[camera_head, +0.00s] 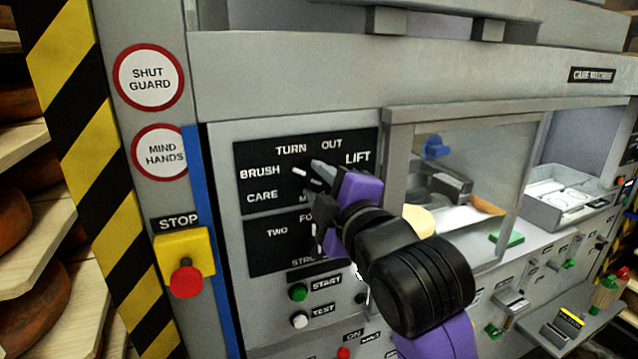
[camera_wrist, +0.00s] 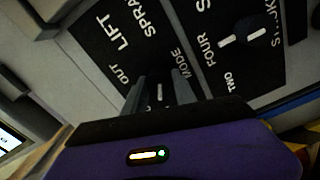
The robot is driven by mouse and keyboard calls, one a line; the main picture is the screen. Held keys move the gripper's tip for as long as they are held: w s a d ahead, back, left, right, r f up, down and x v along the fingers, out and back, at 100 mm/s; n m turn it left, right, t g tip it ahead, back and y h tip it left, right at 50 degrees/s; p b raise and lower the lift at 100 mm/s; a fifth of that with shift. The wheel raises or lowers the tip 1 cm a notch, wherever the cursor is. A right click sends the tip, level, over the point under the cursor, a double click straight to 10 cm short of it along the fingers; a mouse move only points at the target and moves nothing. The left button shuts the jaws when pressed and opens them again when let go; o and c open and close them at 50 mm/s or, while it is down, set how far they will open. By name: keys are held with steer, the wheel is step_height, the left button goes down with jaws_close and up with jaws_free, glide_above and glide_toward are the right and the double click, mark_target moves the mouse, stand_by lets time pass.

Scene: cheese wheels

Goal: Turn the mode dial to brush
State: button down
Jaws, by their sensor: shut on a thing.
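The mode dial is a dark knob on a black label plate (camera_head: 262,187). The plate reads TURN, OUT, LIFT, BRUSH and CARE in the head view. The dial's white mark (camera_head: 299,172) points left, to the BRUSH side; I cannot tell whether it lines up exactly with that word. My gripper (camera_head: 318,175) is shut on the dial and covers most of it. In the wrist view, my gripper (camera_wrist: 160,90) has one finger on each side of the dial's white mark (camera_wrist: 160,93); LIFT, OUT and MODE show there, while BRUSH is hidden.
A second dial (camera_wrist: 244,34) with FOUR and TWO sits on the neighbouring plate. Below are a green START button (camera_head: 298,292) and a white TEST button (camera_head: 299,320). A red stop button (camera_head: 186,281) on a yellow box is at left. A clear guard (camera_head: 470,175) stands at right.

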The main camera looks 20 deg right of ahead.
mark_target(318, 181)
steer(key=shift+f+n, duration=0.1)
steer(key=shift+n, duration=0.5)
steer(key=c, duration=1)
jaws_free()
steer(key=shift+s, duration=0.1)
steer(key=s+b, duration=0.1)
steer(key=s, duration=0.4)
steer(key=shift+s+f+b, duration=0.1)
steer(key=shift+s+b, duration=0.05)
steer(key=shift+b, duration=0.15)
steer(key=shift+s+r+p, duration=0.15)
steer(key=shift+r+p, duration=0.2)
steer(key=shift+p, duration=0.75)
steer(key=s+p, duration=0.2)
steer(key=p, duration=0.1)
steer(key=shift+f, duration=0.2)
